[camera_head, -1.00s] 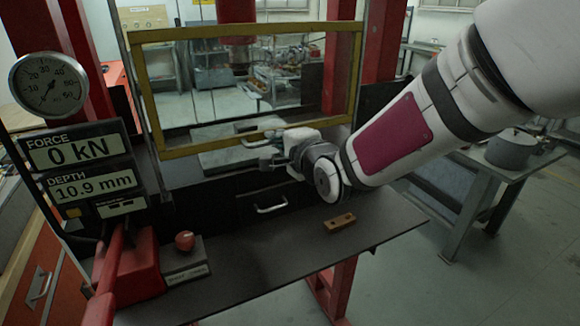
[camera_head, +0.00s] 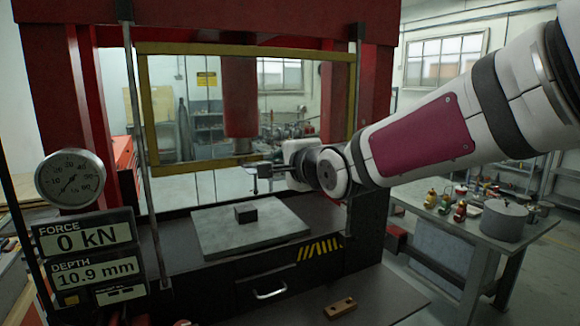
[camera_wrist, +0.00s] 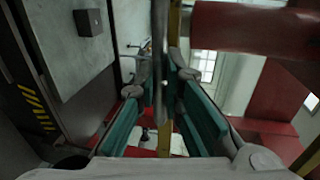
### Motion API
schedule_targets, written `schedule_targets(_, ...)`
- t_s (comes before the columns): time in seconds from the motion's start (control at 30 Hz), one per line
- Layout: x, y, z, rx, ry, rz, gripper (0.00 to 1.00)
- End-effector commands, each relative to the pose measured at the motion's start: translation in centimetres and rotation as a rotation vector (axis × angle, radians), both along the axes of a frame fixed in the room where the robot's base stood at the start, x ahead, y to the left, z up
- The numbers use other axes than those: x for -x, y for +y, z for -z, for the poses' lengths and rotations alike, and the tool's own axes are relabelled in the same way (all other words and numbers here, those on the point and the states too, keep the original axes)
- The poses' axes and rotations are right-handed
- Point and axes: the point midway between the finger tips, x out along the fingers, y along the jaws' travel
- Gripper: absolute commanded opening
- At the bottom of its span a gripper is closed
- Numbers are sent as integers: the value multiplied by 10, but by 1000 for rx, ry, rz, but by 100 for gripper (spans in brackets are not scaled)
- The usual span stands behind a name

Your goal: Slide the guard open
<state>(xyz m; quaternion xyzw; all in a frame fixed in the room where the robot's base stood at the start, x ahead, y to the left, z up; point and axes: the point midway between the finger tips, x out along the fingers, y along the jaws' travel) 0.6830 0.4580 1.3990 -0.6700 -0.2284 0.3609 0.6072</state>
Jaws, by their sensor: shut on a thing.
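The guard is a clear panel in a yellow frame (camera_head: 148,110), standing raised in front of the red press. Its lower yellow bar is well above the grey plate. My gripper (camera_head: 258,172) is at the lower bar, near its middle, and is shut on the guard's handle. In the wrist view, the teal pads of my gripper (camera_wrist: 170,110) lie on both sides of a dark metal bar, the handle (camera_wrist: 159,50), with the yellow frame (camera_wrist: 174,25) beside it. The fingers hide much of the handle.
A dark block (camera_head: 246,213) sits on the grey plate (camera_head: 215,240) below the guard. A gauge (camera_head: 70,178) and a force and depth display (camera_head: 85,240) stand at the left. A wooden block (camera_head: 340,307) lies on the front shelf. A side table with a pot (camera_head: 503,220) is at right.

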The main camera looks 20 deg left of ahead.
Motion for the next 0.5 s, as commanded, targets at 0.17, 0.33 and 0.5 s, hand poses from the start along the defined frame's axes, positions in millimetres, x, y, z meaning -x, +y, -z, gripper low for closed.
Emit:
schedule_targets(0.17, 0, 0, -1, -1, -1, 1, 18)
schedule_targets(0.33, 0, 0, 0, -1, -1, 0, 30)
schedule_targets(0.5, 0, 0, 0, -1, -1, 0, 30)
